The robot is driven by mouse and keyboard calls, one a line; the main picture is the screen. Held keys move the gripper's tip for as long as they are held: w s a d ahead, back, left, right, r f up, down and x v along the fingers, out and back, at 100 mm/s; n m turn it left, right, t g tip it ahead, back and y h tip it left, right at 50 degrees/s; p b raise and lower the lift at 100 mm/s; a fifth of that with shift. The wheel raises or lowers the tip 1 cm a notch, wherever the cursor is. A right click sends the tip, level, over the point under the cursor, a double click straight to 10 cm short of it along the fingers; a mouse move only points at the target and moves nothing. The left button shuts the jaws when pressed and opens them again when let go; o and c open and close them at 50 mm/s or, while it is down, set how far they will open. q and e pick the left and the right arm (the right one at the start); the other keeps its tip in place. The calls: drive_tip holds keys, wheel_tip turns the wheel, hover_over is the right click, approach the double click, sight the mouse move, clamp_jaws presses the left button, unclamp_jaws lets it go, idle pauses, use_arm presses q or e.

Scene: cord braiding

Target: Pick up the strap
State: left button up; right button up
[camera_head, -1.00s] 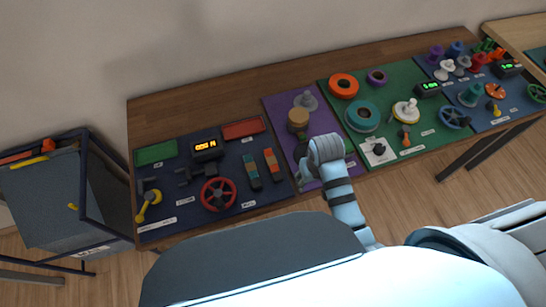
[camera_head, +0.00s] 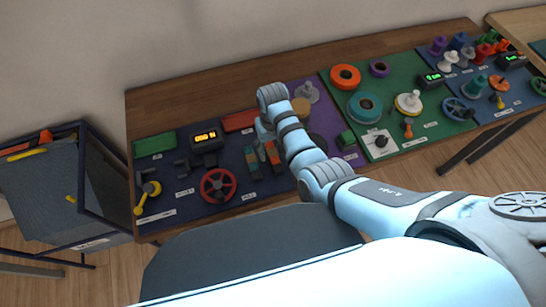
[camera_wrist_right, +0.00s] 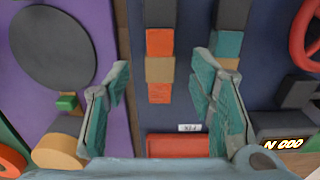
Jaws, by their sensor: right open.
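Two segmented straps lie side by side on the dark blue mat (camera_head: 231,195). The strap with orange, tan and dark segments (camera_head: 273,153) also shows in the right wrist view (camera_wrist_right: 160,42), in line with the gap between my fingers. The strap with teal, tan and dark segments (camera_head: 251,160) lies beside it, and in the right wrist view (camera_wrist_right: 230,45) it is partly behind one finger. My right gripper (camera_wrist_right: 159,78) is open and empty above the straps; in the head view (camera_head: 262,141) it partly covers them. I cannot tell its exact height. My left gripper is not in view.
A red handwheel (camera_head: 218,185) and a lit display box (camera_head: 206,137) stand left of the straps. A red tray (camera_wrist_right: 178,145) lies just beyond their ends. A large dark disc (camera_wrist_right: 52,45) and a tan cylinder (camera_wrist_right: 60,150) are on the neighbouring purple mat.

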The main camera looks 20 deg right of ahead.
sight(274, 157)
wheel_tip(274, 157, down, 3)
drive_tip(key=shift+r+b, duration=0.1)
drive_tip(key=shift+b, duration=0.25)
drive_tip(key=shift+r, duration=0.1)
clamp_jaws()
